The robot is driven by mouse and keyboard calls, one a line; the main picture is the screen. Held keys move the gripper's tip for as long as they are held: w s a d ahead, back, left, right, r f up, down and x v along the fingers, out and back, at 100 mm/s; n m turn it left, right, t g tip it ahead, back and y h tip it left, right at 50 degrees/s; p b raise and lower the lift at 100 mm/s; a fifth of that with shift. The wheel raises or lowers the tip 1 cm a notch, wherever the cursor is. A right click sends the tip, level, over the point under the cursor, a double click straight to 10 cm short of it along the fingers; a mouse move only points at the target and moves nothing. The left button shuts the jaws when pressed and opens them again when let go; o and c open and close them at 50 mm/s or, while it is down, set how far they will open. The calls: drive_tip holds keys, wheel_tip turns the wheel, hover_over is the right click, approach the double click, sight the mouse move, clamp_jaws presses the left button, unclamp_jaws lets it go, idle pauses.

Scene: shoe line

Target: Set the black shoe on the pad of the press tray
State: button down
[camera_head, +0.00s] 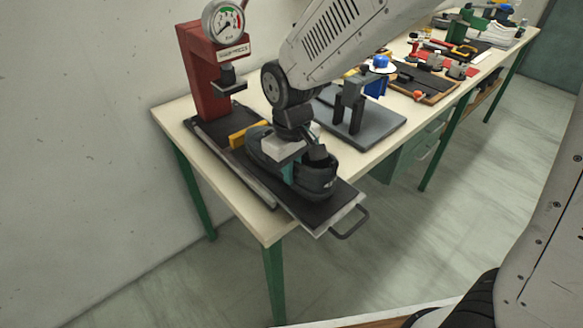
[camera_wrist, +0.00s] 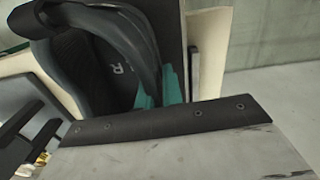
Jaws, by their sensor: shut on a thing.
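The black shoe (camera_head: 312,176) is in my gripper (camera_head: 288,170), over the dark pad of the press tray (camera_head: 345,193) in the head view. The shoe looks level, sole down. I cannot tell whether its sole touches the pad. My gripper comes from above and is shut on the shoe; its teal finger shows at the shoe's side. In the wrist view the black shoe (camera_wrist: 75,75) fills the upper left, with its opening and inside showing, and a teal finger (camera_wrist: 172,88) lies against it. The tray is pulled out, with its handle (camera_head: 350,223) toward the front.
The red press (camera_head: 205,85) with a round gauge (camera_head: 224,21) stands behind the tray. A yellow block (camera_head: 247,134) is beside the shoe. A grey stand (camera_head: 350,110) is to the right. Tools and other items line the bench further back.

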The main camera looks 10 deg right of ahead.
drive_tip(key=c, duration=1.5)
unclamp_jaws()
drive_tip(key=shift+o, duration=0.2)
wheel_tip(320, 180, up, 7)
drive_tip(key=shift+f, duration=0.1)
drive_tip(key=shift+r, duration=0.45)
drive_tip(key=shift+d+r, duration=0.15)
drive_tip(key=shift+m, duration=0.9)
drive_tip(key=s+d+r, duration=0.1)
drive_tip(key=d, duration=0.1)
drive_tip(key=s+d+r, duration=0.1)
drive_tip(key=d, duration=0.1)
drive_tip(key=s+d+r, duration=0.1)
drive_tip(key=d, duration=0.1)
drive_tip(key=shift+s+d+r, duration=0.1)
drive_tip(key=shift+d+r, duration=0.3)
drive_tip(key=s+d+r+m, duration=0.1)
drive_tip(key=s+d+m, duration=0.1)
drive_tip(key=s+d, duration=0.4)
drive_tip(key=s+d+r+m+t, duration=0.1)
drive_tip(key=s+d+m, duration=0.2)
drive_tip(key=s+d, duration=0.4)
drive_tip(key=s, duration=0.3)
drive_tip(key=shift+d+r+m, duration=0.15)
drive_tip(key=shift+r+m, duration=0.15)
drive_tip(key=shift+r, duration=0.05)
